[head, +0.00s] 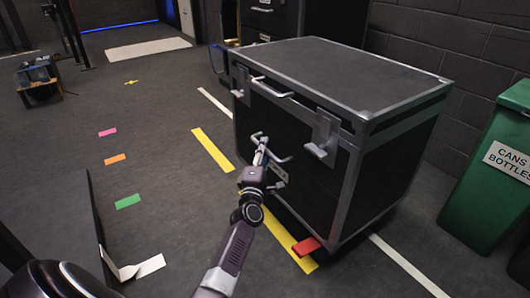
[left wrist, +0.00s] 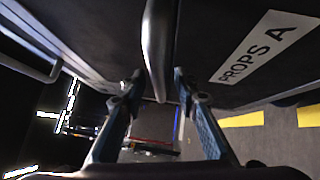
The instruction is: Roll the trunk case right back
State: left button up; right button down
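The trunk case (head: 330,75) is a large black box with silver edges, standing upright on the floor right of the middle in the head view. Its front has two latches, an upper silver handle (head: 272,88) and a lower handle (head: 282,159). In the left wrist view a silver handle bar (left wrist: 158,45) and a "PROPS A" label (left wrist: 262,48) show close up. My left gripper (head: 262,142) is at the lower handle, its fingers (left wrist: 156,84) apart on either side of the bar. A clear gap shows by the bar; contact cannot be told. My right gripper is not in view.
A red wedge-like piece (head: 307,246) sits at the case's lower front corner, by a yellow floor strip (head: 213,149). A green bin (head: 493,185) stands right of the case. A brick wall (head: 465,60) is behind. The floor at left is mostly clear, with coloured tape marks.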

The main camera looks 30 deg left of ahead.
pick_arm(q)
jog(key=shift+w+a, duration=0.1)
jog(key=shift+w, duration=0.1)
grip_shut()
dwell(0.4)
